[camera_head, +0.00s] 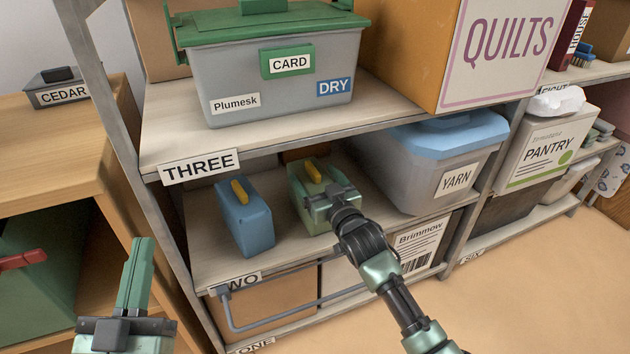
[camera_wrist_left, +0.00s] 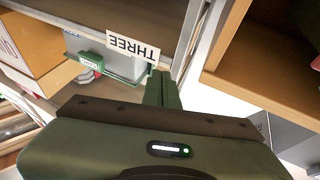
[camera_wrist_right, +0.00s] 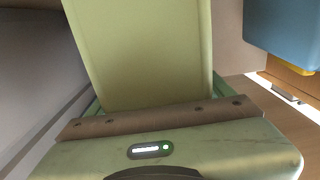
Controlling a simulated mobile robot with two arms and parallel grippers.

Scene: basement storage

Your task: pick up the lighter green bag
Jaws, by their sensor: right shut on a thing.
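In the right wrist view the bag (camera_wrist_right: 145,55) fills the space between the fingers. A darker green bag (camera_head: 45,270) with a red handle (camera_head: 22,260) sits in the wooden unit at the left. My left gripper (camera_head: 137,245) is shut and empty, in front of the shelves at lower left.
A blue bag (camera_head: 245,218) with a yellow handle stands left of the light green one. A YARN bin (camera_head: 425,170) stands to the right. Shelf THREE (camera_head: 290,128) lies above, carrying a grey bin (camera_head: 285,85). Open floor (camera_head: 530,290) is at lower right.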

